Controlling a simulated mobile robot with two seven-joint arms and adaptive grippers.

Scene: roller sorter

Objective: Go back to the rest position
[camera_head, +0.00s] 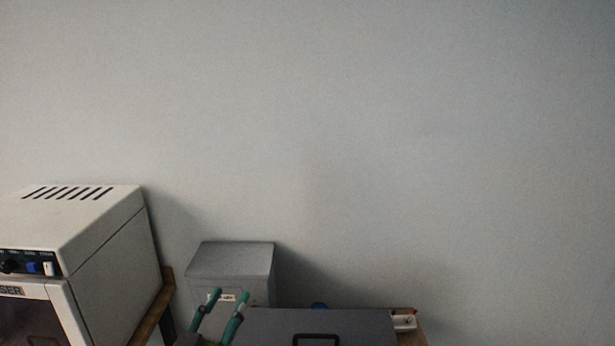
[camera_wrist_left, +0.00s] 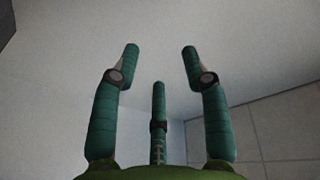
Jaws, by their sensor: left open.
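My left gripper (camera_head: 222,315) shows at the bottom of the head view, with green fingers pointing up. It is in front of a grey box and beside a dark grey lid or panel. In the left wrist view my left gripper (camera_wrist_left: 160,62) has its green fingers spread apart, with nothing between them. My right gripper is in neither view.
A white oven-like machine (camera_head: 105,240) stands at the left on a wooden surface (camera_head: 153,312). A grey box (camera_head: 232,262) stands behind my left gripper. A dark grey panel with a black handle (camera_head: 350,322) lies at the bottom centre. The wall above is bare.

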